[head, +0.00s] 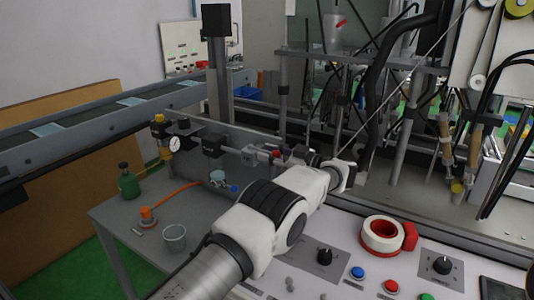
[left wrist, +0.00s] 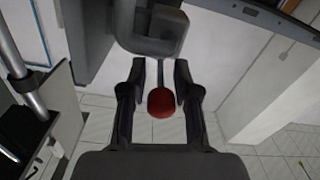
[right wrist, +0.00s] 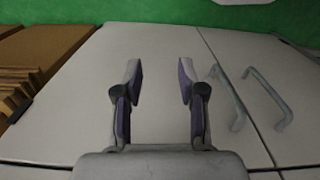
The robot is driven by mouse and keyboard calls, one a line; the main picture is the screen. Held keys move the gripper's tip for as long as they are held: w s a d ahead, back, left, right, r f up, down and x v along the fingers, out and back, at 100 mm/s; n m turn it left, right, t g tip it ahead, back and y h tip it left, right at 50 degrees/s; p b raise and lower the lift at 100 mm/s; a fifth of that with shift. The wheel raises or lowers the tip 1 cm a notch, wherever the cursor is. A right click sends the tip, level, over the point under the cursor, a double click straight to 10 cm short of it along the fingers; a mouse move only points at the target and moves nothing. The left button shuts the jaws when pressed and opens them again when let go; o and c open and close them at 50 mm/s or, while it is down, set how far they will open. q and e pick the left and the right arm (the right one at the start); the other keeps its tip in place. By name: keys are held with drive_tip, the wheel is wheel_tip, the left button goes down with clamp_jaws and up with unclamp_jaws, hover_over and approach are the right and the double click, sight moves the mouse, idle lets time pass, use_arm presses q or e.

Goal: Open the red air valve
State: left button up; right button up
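The red air valve shows in the left wrist view as a red ball knob (left wrist: 160,103) on a thin stem below a grey body (left wrist: 150,28). In the head view the small red knob (head: 276,153) is on the pipe assembly above the grey side table. My left gripper (left wrist: 161,88) is open, with one finger on each side of the knob and stem. Gaps show between the fingers and the knob. In the head view my left arm partly hides this gripper. My right gripper (right wrist: 158,80) is open and empty in front of white cabinet doors (right wrist: 160,50).
A control panel with a red and white tape roll (head: 382,235), knobs and buttons lies at the front right. The side table (head: 120,222) holds a green bottle (head: 128,182), an orange-topped part and a clear cup (head: 174,237). A conveyor (head: 70,135) runs behind at left.

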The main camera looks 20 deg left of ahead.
use_arm(q)
drive_tip(key=shift+d+r, duration=0.15)
drive_tip(key=shift+d, duration=0.1)
drive_tip(key=shift+a+r, duration=0.25)
drive_tip(key=shift+r, duration=0.15)
drive_tip(key=r, duration=0.9)
drive_tip(key=shift+d+r, duration=0.1)
drive_tip(key=shift+d, duration=0.15)
